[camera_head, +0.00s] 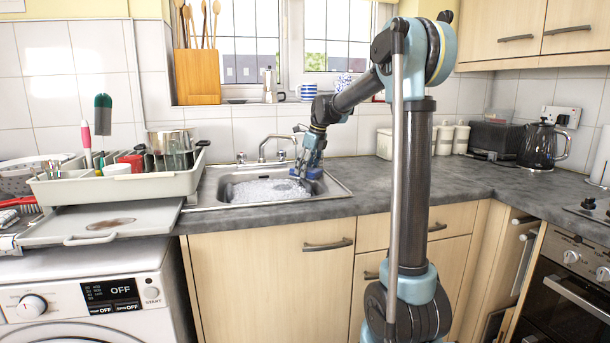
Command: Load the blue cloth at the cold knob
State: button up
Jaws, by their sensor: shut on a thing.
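My gripper (303,172) reaches down over the right end of the sink and is shut on the blue cloth (314,173). Only a small dark blue patch of the cloth shows, low at the fingers. The cloth is just above the suds, and I cannot tell whether it touches them. The tap (268,142) stands behind the basin with a left knob (240,157) and a right knob (281,155). No mark tells which knob is the cold one. My gripper is to the right of and in front of the right knob.
The steel sink (335,190) holds white suds (268,190). A dish rack (110,185) and a tray (105,225) are to its left. The kettle (541,146) and canisters (443,138) stand at the back right. The worktop (400,195) right of the sink is mostly clear.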

aim_at(312, 172)
jog(key=shift+s+d, duration=0.3)
jog(key=shift+s, duration=0.8)
jog(key=shift+s+d, duration=0.35)
jog(key=shift+s, duration=0.75)
jog(key=shift+s+d, duration=0.3)
jog(key=shift+s, duration=0.8)
jog(key=s+d+r, duration=0.1)
jog(key=s+r, duration=0.3)
jog(key=shift+s+d, duration=0.2)
jog(key=shift+s, duration=0.2)
